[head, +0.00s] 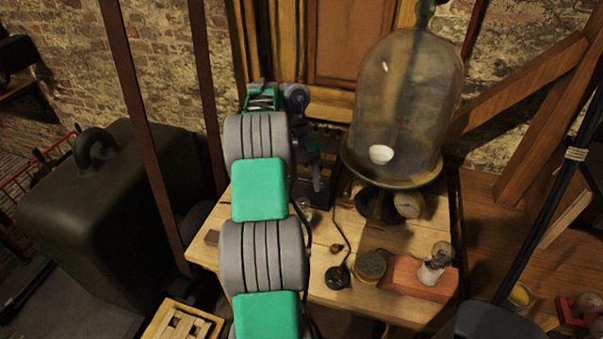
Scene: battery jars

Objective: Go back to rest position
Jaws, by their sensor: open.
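My arm reaches up and forward over the wooden table (400,305), with grey joints and green covers. My gripper (318,184) is at the far end of the arm, pointing down above the table's back left part. It is small, dark and partly hidden behind the arm. The jaws are open, and I see nothing held between them. A small glass piece (305,206) stands on the table just below and left of the gripper; the arm hides part of that area.
A large glass bell jar (408,105) on a dark round stand is close right of my gripper. A reddish block (405,277) and a round tin (371,265) lie in front. A big dark weight (95,225) stands left. Two brown bars (150,140) rise left of my arm.

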